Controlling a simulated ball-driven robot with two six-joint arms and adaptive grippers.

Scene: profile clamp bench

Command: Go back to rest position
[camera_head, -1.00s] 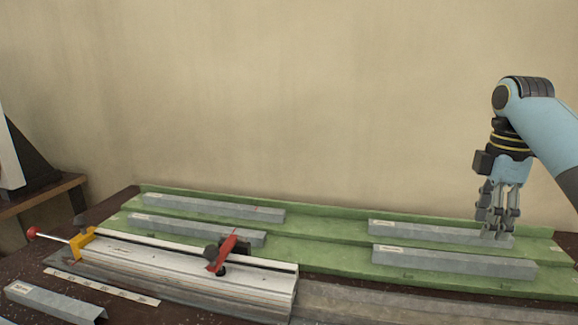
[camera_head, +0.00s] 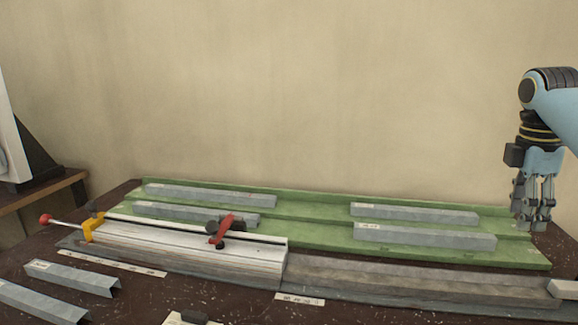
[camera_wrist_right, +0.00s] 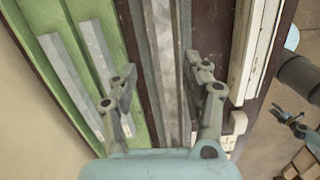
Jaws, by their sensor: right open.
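My right gripper (camera_head: 535,224) hangs fingers down at the far right, by the right end of the green tray (camera_head: 310,222). The right wrist view shows its two fingers (camera_wrist_right: 166,88) spread apart with nothing between them. A grey rail on the bench passes below the gap. In the head view two grey profiles lie in the right half of the tray, a back one (camera_head: 415,213) and a front one (camera_head: 425,237). The gripper is to the right of both and apart from them. My left gripper is not seen in the head view.
Two more profiles (camera_head: 210,195) (camera_head: 197,214) lie in the tray's left half. A clamp fixture (camera_head: 190,250) with a red lever (camera_head: 221,229) stands in front. Loose profiles (camera_head: 72,277) (camera_head: 40,302) lie at front left. A wall closes off the back; the air above the bench is clear.

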